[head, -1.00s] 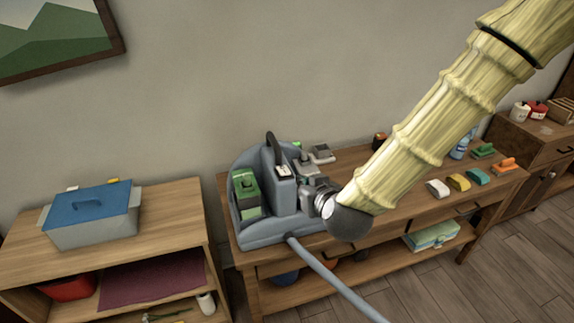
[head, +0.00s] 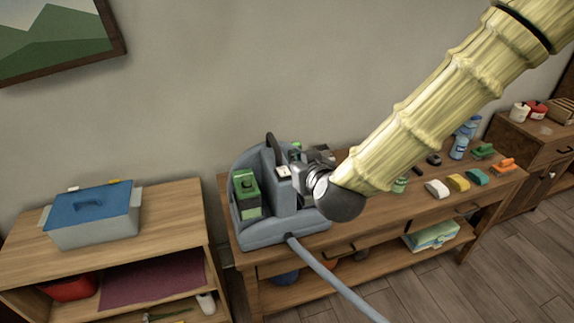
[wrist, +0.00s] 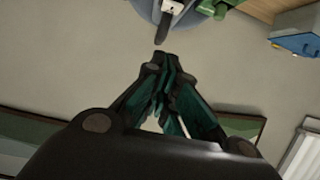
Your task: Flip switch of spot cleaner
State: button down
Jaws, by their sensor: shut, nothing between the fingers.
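The spot cleaner (head: 262,233) is a blue-grey machine with a green tank (head: 246,195), standing upright on the left end of the wooden bench. A small white switch-like part (head: 284,171) shows on top of its central column, beside the dark handle. My gripper (head: 319,154) is just right of the column, partly hidden by my own wrist. In the wrist view, my gripper (wrist: 166,58) is shut and empty, and the cleaner (wrist: 198,18) shows beyond the fingertips at the top edge. Contact with the switch cannot be told.
The cleaner's hose (head: 330,276) runs down in front of the bench (head: 425,210). Bottles and several coloured brushes or sponges stand on the bench to the right. A blue-lidded box (head: 92,212) sits on the left shelf unit. The wall is close behind.

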jog(key=p, duration=0.3)
send_over(284, 171)
jog(key=s, duration=0.2)
jog(key=f, duration=0.4)
jog(key=shift+d, duration=0.25)
jog(key=shift+s+d+f+p, duration=0.1)
jog(key=shift+s+f+p, duration=0.1)
jog(key=shift+f+p, duration=0.95)
jog(key=shift+f+b, duration=0.35)
jog(key=shift+f, duration=0.05)
